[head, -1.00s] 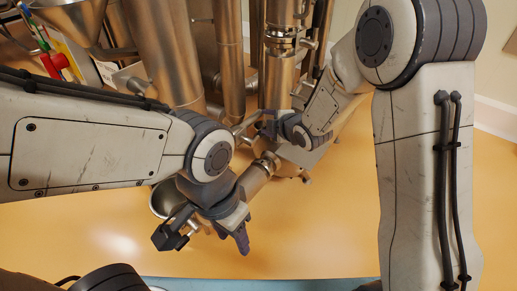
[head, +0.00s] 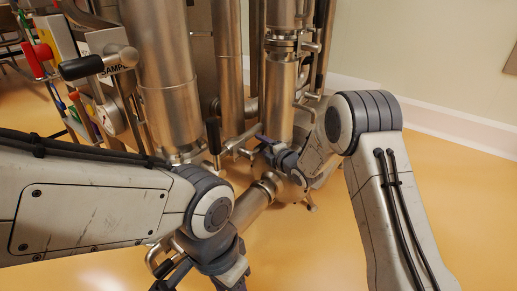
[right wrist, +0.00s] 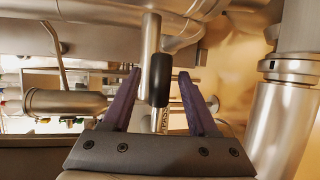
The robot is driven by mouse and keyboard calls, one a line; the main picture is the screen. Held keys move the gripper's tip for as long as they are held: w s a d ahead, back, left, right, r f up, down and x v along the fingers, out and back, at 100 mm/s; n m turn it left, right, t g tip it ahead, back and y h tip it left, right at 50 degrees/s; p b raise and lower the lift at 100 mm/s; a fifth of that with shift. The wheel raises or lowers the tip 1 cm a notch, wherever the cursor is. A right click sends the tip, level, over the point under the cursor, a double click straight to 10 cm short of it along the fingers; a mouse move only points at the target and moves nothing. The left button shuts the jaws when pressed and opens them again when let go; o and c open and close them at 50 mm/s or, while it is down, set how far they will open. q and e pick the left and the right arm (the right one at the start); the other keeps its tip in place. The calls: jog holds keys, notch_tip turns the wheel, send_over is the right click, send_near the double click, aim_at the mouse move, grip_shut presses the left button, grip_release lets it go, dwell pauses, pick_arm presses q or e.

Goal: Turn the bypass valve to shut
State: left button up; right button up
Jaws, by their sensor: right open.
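In the right wrist view, a black lever grip (right wrist: 160,80) on a metal stem stands between the fingers of my right gripper (right wrist: 159,90). The fingers are apart, with a gap on each side of the grip. A partly hidden label (right wrist: 164,120) behind it ends in what looks like "PASS". In the head view, my right gripper (head: 262,139) points left toward an upright black grip (head: 213,135), which looks like the same lever. My left gripper (head: 232,276) is at the bottom edge, partly cut off, so its jaws are unclear.
Steel columns (head: 160,70) and pipes (head: 283,90) stand close around the right gripper. At left, another black-handled lever (head: 82,67) sits by a plate reading "SAMPLE", near a red handle (head: 35,60). A pipe end (right wrist: 65,102) lies left of the fingers. Open floor (head: 430,190) is at right.

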jog(key=shift+b+x, duration=0.3)
jog(key=shift+x, duration=1)
grip_shut()
dwell(0.5)
